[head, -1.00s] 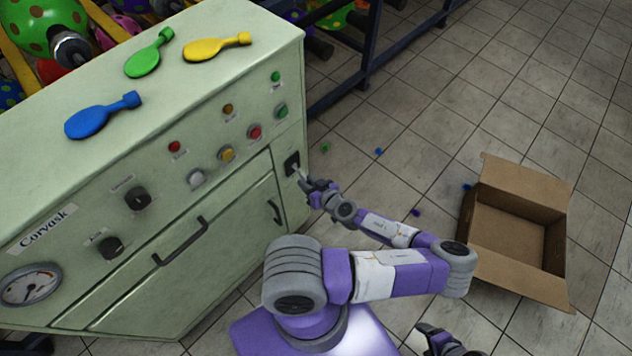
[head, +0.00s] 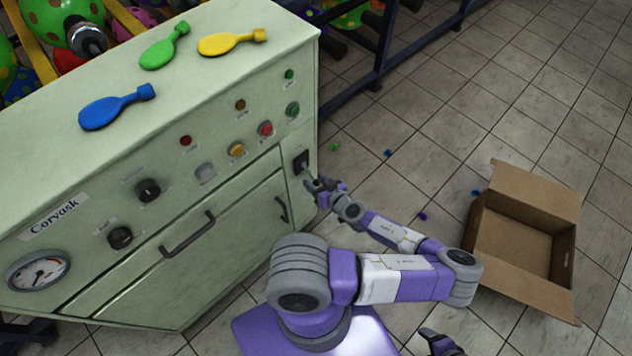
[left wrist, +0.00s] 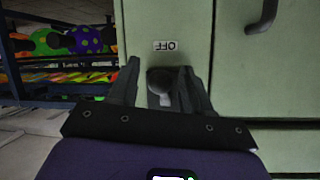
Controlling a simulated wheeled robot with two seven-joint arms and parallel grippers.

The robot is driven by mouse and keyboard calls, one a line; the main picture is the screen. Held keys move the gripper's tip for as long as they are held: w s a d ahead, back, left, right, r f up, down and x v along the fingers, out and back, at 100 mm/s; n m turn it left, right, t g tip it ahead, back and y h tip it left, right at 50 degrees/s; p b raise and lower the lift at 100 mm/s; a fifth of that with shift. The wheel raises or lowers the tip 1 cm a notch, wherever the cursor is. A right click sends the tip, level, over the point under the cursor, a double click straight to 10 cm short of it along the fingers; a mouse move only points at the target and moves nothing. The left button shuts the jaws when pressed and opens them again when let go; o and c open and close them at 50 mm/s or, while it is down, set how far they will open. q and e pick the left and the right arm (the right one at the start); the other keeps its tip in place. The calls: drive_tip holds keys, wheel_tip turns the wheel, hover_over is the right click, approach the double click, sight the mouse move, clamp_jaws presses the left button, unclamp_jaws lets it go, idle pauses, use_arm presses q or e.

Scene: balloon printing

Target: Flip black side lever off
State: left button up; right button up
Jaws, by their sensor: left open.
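The black side lever (head: 301,160) is on the narrow right panel of the pale green machine (head: 262,208). In the left wrist view, a dark rounded lever part (left wrist: 160,80) with a paler tip lies between my fingers, near an upside-down "OFF" label (left wrist: 166,46). My left gripper (head: 313,184) is open at the lever; it also shows in the left wrist view (left wrist: 158,88), a finger on each side. I cannot tell whether a finger touches it or which way it is set. My right gripper (head: 440,343) is partly cut off at the bottom edge.
Blue (head: 116,107), green (head: 163,47) and yellow (head: 231,42) flat balloons lie on the machine top. An open cardboard box (head: 515,238) stands on the tiles at right. A dark rack (head: 385,45) stands behind. Floor between rack and box is mostly clear.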

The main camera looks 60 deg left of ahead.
use_arm(q)
drive_tip(key=v, duration=0.7)
drive_tip(key=shift+d+p, duration=0.2)
drive_tip(key=shift+p, duration=0.15)
